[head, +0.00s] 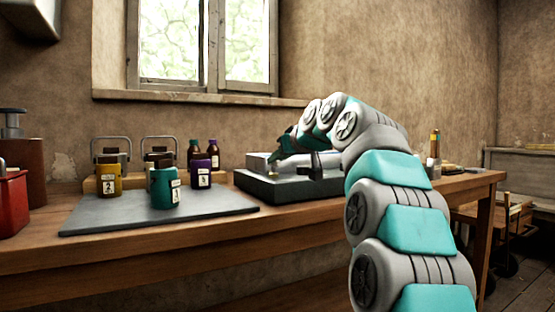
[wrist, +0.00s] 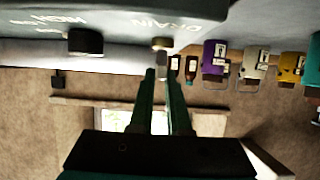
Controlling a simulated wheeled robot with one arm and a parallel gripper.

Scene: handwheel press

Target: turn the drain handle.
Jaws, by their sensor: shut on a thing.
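The drain handle (wrist: 161,44) is a small brass-coloured knob under the word DRAIN on a grey panel (wrist: 120,12), seen upside down in the wrist view. My gripper (wrist: 161,72) has its two dark green fingers closed on the handle, with a narrow gap between them. The contact itself is partly hidden. In the head view my gripper (head: 274,157) reaches over the grey machine (head: 285,188) from the right.
A dark mat (head: 110,215) to the left of the machine bears a teal jar (head: 163,188). Yellow (head: 108,178) and purple (head: 201,172) jars stand near it. A red can (head: 12,203) is at far left.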

